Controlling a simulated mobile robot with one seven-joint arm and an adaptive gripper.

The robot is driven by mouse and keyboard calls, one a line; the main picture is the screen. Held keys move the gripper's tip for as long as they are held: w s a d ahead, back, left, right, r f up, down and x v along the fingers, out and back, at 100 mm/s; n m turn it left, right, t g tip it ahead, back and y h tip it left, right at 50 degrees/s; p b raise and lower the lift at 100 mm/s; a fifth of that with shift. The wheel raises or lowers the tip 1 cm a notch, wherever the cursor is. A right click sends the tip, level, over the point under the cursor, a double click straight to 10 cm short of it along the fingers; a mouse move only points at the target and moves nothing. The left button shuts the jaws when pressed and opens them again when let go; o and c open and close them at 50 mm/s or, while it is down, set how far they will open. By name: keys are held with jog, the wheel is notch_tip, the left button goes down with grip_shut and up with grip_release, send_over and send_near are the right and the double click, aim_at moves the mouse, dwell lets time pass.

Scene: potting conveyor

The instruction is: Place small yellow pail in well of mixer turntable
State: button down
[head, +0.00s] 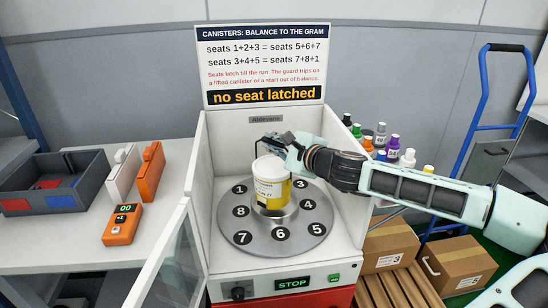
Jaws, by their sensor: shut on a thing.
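The small yellow pail (271,193) has a pale top and a white label with dark print. It is upright at the middle of the grey mixer turntable (261,246), inside a ring-shaped hub (289,207). I cannot tell whether its base rests on the bottom of the well. My gripper (270,150) is shut on the pail at its upper back rim; the fingertips are partly hidden. The turntable has numbered black seats around its edge; seat 2 is hidden behind the pail and gripper.
White cabinet walls (345,200) enclose the turntable; its glass door (170,262) stands open at front left. A sign (263,65) above reads "no seat latched"; the front display (294,284) reads STOP. Left bench (60,228) holds a grey bin (50,190). Colored bottles (393,148) stand right.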

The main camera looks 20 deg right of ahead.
aim_at(275, 164)
jog(key=shift+w+d+f, duration=0.1)
jog(key=shift+d+f, duration=0.05)
jog(key=shift+w+d+f+b, duration=0.15)
jog(key=shift+f+b, duration=0.25)
jog(key=shift+f, duration=0.5)
jog(key=shift+d+f+b, duration=0.1)
jog(key=shift+f+b, duration=0.25)
jog(key=shift+f, duration=0.65)
jog(key=c, duration=2)
grip_release()
jog(key=shift+f, duration=0.1)
jog(key=shift+s, duration=0.2)
jog(key=shift+p+v, duration=1.3)
jog(key=shift+v, duration=4.6)
